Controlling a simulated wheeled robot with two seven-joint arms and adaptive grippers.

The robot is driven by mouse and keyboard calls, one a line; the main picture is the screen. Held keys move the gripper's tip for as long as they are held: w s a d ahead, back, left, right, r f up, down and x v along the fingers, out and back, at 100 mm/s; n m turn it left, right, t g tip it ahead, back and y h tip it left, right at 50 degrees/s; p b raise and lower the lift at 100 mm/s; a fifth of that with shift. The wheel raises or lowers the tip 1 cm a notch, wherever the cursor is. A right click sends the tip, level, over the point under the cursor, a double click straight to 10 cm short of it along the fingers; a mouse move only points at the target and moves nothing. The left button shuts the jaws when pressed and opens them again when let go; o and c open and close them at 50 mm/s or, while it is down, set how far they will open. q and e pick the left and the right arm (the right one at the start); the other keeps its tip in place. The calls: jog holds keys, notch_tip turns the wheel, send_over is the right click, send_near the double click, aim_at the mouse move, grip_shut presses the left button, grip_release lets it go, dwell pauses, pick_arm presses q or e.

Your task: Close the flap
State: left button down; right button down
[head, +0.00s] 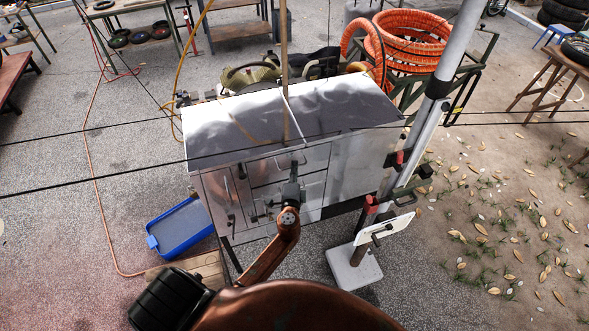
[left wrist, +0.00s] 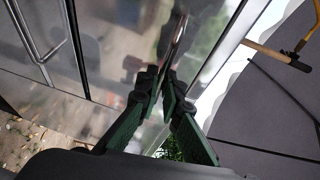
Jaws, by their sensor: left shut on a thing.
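A silver metal cabinet (head: 350,165) on the cart has panels and bar handles on its front. I take the front panel with the upper bar handle (head: 290,163) to be the flap; how far it stands open cannot be told. My left gripper (head: 291,180) is at that front, just below the handle. In the left wrist view its green and black fingers (left wrist: 167,92) are closed together on a thin metal bar (left wrist: 178,45) in front of a shiny panel (left wrist: 120,45). The exact contact is partly hidden by the fingertips. My right gripper is not in view.
Another bar handle (left wrist: 42,45) shows on the panel at left. A pole with red clamps (head: 400,158) and a white plate (head: 384,228) stands right of the cabinet. A blue tray (head: 152,243) lies on the ground at left. Orange hose coils (head: 412,45) are behind.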

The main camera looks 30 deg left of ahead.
pick_arm(q)
jog(key=shift+s+f, duration=0.1)
jog(key=shift+f, duration=0.3)
jog(key=shift+w+a+r+b, duration=0.15)
jog(key=shift+w+a+b, duration=0.15)
jog(key=shift+a, duration=0.1)
jog(key=shift+a+r, duration=0.1)
jog(key=shift+r, duration=0.15)
